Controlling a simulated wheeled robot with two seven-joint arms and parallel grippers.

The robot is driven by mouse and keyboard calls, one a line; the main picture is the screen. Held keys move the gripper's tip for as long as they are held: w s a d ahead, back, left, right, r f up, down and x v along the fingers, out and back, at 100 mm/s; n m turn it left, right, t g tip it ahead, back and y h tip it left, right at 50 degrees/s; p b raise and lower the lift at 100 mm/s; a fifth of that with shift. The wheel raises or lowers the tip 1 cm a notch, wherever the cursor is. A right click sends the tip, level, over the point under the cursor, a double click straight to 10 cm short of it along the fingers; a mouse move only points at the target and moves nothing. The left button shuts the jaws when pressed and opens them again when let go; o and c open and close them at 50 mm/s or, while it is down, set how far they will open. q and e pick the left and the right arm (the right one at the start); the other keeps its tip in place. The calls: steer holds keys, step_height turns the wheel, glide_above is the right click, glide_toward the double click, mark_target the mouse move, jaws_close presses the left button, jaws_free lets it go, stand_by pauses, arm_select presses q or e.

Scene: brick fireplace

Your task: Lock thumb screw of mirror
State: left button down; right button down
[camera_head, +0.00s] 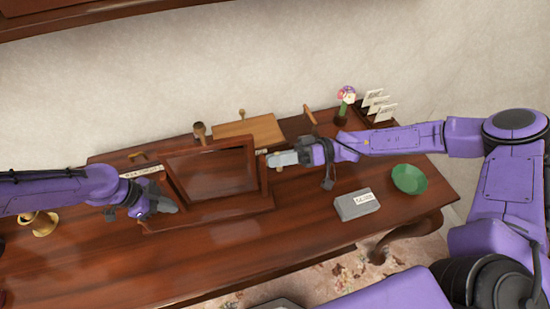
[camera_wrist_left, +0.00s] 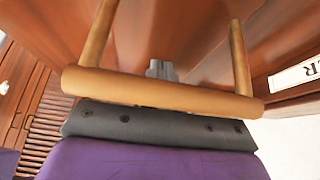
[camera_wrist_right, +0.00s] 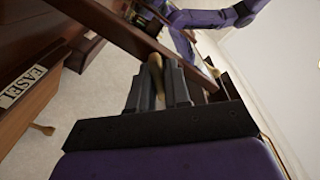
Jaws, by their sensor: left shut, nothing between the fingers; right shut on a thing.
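The mirror (camera_head: 210,172) stands in a dark wooden frame on the table, tilted, its pane dark. My right gripper (camera_head: 275,158) is at the right side of the mirror frame. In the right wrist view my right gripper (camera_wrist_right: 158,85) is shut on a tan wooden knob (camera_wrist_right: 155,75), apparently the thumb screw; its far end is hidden. My left gripper (camera_head: 172,208) is shut and empty by the lower left of the mirror frame. In the left wrist view a light wooden handle-like bar (camera_wrist_left: 160,90) with two posts crosses in front of the left fingertips (camera_wrist_left: 160,68).
The wooden table (camera_head: 240,255) is bare at the front. A grey labelled box (camera_head: 357,206) and a green bowl (camera_head: 409,178) stand at the right. A flower vase (camera_head: 344,105) and white cards (camera_head: 378,106) are behind. A brass object (camera_head: 40,223) is near my left arm.

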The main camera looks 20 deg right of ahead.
steer(key=m, duration=0.4)
steer(key=shift+w+f+m, duration=0.1)
steer(key=shift+m, duration=0.2)
steer(key=m, duration=0.4)
steer(key=shift+f+m, duration=0.1)
steer(key=shift+m, duration=0.3)
steer(key=c, duration=1.2)
jaws_free()
steer(key=shift+o, duration=0.2)
steer(key=s+d, duration=0.1)
steer(key=d, duration=1.1)
